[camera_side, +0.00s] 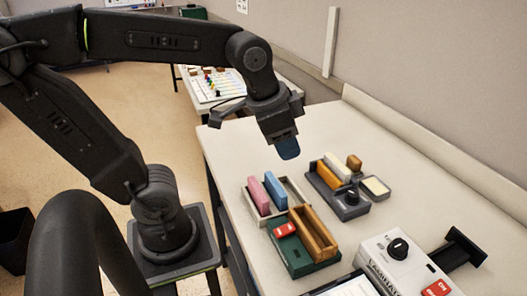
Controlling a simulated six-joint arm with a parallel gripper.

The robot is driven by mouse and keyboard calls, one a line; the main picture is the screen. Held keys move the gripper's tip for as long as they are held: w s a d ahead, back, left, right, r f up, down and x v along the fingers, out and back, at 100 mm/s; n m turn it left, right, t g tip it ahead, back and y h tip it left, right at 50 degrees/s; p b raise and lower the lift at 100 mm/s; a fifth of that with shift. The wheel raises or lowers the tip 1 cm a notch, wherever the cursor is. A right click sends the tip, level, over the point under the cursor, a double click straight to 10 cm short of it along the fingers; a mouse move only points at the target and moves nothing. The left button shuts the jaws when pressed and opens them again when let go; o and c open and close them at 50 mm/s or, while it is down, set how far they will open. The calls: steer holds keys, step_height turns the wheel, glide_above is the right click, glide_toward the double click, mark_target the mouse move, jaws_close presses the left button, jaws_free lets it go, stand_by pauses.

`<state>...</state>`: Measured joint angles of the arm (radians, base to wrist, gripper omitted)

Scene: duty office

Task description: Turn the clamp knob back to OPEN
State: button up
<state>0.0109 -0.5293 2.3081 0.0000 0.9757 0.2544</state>
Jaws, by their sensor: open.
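A dark grey fixture (355,210) stands on the white table and has a small dark knob (350,196) on its near side; this looks like the clamp. An orange-brown block (328,174) sits in it. Any marking at the knob is too small to read. My gripper (288,148) hangs in the air with its blue-tipped end pointing down, up and left of the fixture and apart from it. It is open, and nothing shows between its fingers, which overlap in this view.
A pale tray (262,222) holds pink and blue blocks. A laminator (372,258) with a black knob (398,248) stands at front right. The table's far left is clear.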

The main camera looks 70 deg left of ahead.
steer(key=s+f+n+t, duration=0.1)
steer(key=s+f+n, duration=0.1)
steer(key=s+n, duration=0.15)
steer(key=m+g, duration=0.6)
steer(key=m, duration=1)
glide_above(354, 194)
step_height(354, 194, down, 3)
step_height(354, 194, down, 13)
steer(key=shift+r, duration=0.1)
steer(key=n, duration=0.3)
steer(key=m, duration=0.2)
steer(key=shift+m, duration=0.35)
step_height(354, 194, up, 14)
steer(key=s+a+r+n+t, duration=0.1)
steer(key=s+n+t, duration=0.5)
steer(key=s+n, duration=0.9)
steer(key=s+a, duration=0.1)
steer(key=s, duration=0.6)
steer(key=shift+s+a+r, duration=0.15)
steer(key=shift+s+r, duration=0.1)
steer(key=shift+r, duration=0.15)
